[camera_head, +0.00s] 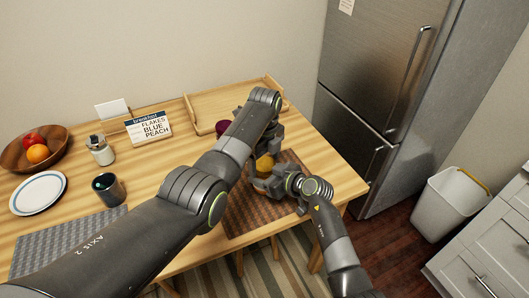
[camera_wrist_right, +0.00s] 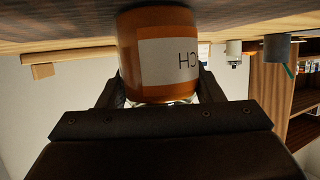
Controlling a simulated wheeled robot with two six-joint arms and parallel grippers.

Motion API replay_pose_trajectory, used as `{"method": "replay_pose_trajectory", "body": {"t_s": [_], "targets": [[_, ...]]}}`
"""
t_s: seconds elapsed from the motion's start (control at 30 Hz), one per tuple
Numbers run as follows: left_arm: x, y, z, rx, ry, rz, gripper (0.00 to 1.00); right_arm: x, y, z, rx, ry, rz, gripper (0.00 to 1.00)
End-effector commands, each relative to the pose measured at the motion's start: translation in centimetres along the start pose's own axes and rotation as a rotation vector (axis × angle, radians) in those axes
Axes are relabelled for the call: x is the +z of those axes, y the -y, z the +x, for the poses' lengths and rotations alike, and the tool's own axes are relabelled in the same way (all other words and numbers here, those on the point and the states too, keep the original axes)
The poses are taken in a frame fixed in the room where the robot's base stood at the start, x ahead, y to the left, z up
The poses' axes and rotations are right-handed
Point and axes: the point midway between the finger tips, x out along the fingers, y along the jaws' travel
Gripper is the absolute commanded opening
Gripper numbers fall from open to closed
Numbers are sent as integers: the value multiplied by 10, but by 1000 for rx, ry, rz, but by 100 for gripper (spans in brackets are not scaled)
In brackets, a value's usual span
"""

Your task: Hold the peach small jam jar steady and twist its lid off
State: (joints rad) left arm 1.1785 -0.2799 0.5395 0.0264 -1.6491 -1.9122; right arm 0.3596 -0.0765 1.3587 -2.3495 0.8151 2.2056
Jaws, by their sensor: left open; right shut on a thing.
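The peach small jam jar (camera_head: 265,162) is orange and partly hidden between my arms, over the brown woven mat. The right wrist view shows its orange body (camera_wrist_right: 128,45) up close, upside down, with a white label ending in "CH". My right gripper (camera_head: 264,180) is shut on the jar, with a finger on each side. My left gripper (camera_head: 271,137) is open, just above and behind the jar in the head view. The jar's lid is mostly hidden, so I cannot tell whether the left fingers are around it.
A dark red object (camera_head: 223,127) stands behind the left arm, near a wooden tray (camera_head: 205,103). A menu sign (camera_head: 149,127), dark mug (camera_head: 109,188), plate (camera_head: 38,193) and fruit bowl (camera_head: 20,155) stand left. The brown mat (camera_head: 240,212) lies under my grippers. The fridge (camera_head: 375,80) stands right.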

Motion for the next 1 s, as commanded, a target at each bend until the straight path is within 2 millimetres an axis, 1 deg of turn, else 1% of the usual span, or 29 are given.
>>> {"method": "replay_pose_trajectory", "body": {"t_s": [0.23,0.27,0.6,0.77,0.87,1.0], "targets": [[0,0,1,0,0,0,78,1,0,0,0,1,0,0],[0,0,1,0,0,0,76,1,0,0,0,1,0,0],[0,0,1,0,0,0,32,1,0,0,0,1,0,0],[0,0,1,0,0,-42,32,1,0,0,0,1,0,0],[0,0,1,0,0,-151,32,1,0,0,0,1,0,0],[0,0,1,0,0,-352,32,1,0,0,0,1,0,0]]}}
